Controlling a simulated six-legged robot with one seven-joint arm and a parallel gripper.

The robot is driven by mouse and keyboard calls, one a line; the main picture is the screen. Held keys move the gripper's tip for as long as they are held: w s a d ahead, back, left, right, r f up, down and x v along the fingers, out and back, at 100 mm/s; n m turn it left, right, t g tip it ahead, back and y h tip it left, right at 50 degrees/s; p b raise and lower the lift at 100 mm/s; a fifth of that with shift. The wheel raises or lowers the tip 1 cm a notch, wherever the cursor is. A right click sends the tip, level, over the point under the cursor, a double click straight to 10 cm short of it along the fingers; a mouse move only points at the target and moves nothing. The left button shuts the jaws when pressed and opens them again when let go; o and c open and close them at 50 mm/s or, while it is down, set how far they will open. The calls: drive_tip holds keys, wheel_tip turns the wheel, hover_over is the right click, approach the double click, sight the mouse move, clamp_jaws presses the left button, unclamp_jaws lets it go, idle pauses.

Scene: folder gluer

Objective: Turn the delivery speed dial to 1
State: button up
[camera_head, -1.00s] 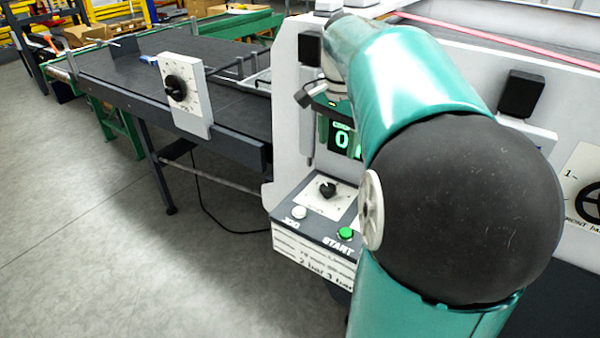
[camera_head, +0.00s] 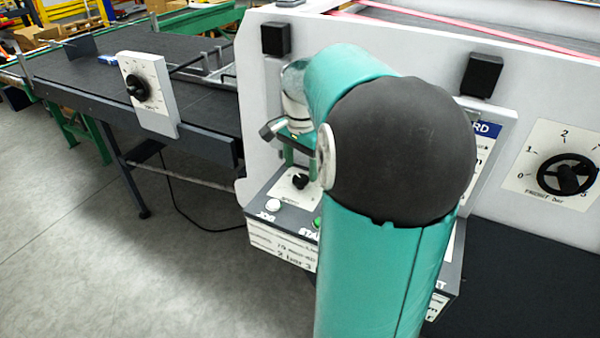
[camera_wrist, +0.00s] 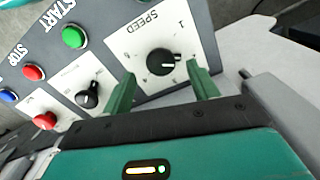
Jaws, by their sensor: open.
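A black dial (camera_wrist: 160,60) on a white plate marked SPEED shows in the wrist view; its white mark points to the right in that picture. It also shows on the control box in the head view (camera_head: 300,181). My gripper (camera_wrist: 161,80) is open, with one green finger on each side of the dial in that view; contact cannot be told. In the head view my gripper (camera_head: 297,157) is above the dial, partly hidden by my arm. Another black dial (camera_head: 138,87) stands on a white plate at the dark conveyor's side; its label is too small to read.
The control box has a white JOG button (camera_head: 272,206), a green START button (camera_wrist: 74,38), a red button (camera_wrist: 34,73) and a smaller black knob (camera_wrist: 87,99). A round pressure dial (camera_head: 567,175) is on the machine wall at right. Open floor lies at lower left.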

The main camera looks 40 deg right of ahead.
sight(301, 178)
drive_tip(key=shift+f, duration=1.55)
drive_tip(key=c, duration=1)
drive_tip(key=shift+w+n, duration=0.1)
drive_tip(key=shift+n, duration=0.3)
drive_tip(key=n, duration=1.1)
drive_tip(key=shift+n, duration=0.3)
